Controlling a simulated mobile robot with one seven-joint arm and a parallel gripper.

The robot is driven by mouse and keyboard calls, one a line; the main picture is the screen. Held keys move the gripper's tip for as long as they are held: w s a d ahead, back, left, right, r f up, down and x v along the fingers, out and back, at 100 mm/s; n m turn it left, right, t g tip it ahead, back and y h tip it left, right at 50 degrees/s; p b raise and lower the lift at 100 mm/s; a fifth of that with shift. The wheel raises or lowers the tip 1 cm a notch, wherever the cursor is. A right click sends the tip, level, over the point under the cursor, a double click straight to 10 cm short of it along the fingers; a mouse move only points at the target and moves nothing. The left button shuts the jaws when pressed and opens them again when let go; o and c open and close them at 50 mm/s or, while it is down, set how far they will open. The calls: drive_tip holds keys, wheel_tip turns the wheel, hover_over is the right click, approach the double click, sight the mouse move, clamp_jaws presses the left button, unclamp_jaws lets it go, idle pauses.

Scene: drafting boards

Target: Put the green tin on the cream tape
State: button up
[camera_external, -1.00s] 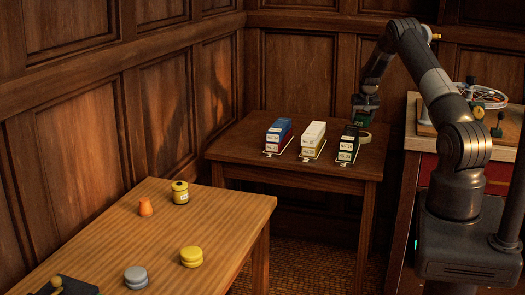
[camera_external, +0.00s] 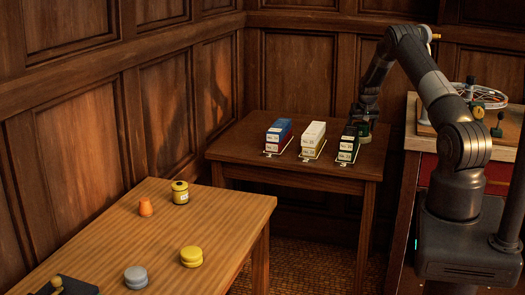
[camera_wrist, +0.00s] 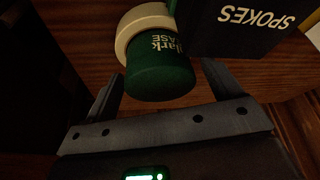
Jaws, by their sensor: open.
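The green tin (camera_wrist: 160,68) stands between the fingers of my gripper (camera_wrist: 161,74) in the wrist view. The fingers are open, with a gap on either side of the tin. The cream tape (camera_wrist: 138,20), a pale ring, shows at the tin's far end, and the tin appears to rest on it. In the external view my gripper (camera_external: 365,113) is low over the tape (camera_external: 365,139) at the right of the far table. The tin is mostly hidden there.
A black box stack (camera_external: 348,145) marked SPOKES in the wrist view (camera_wrist: 240,22) stands close beside the tape. White (camera_external: 312,140) and blue (camera_external: 278,135) stacks stand further left. The near table (camera_external: 215,215) holds several small yellow, orange and grey items.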

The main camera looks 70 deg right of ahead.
drive_tip(key=shift+r, duration=0.1)
drive_tip(key=v, duration=1.2)
